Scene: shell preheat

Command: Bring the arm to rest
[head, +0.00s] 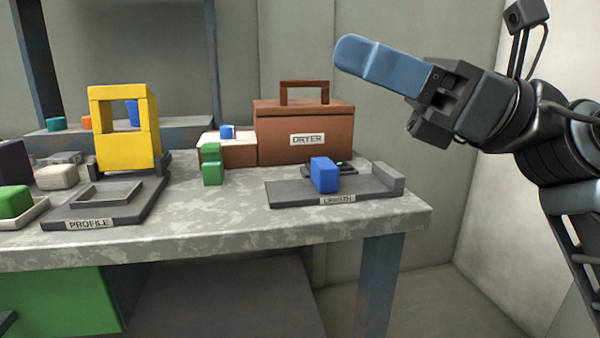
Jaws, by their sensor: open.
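My gripper (388,88) is raised at the upper right of the head view, above and to the right of the table. It is open, with a blue-grey finger pointing left, and nothing shows in it. It is apart from everything on the table. My arm reaches in from the right edge.
The grey table (300,228) ends below my gripper. On it are a brown box labelled DRYER (305,138), a blue block (324,175) on a grey length plate (378,187), stacked green blocks (212,168), a yellow frame (133,150) and a PROFILE tray (90,223). The right is clear.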

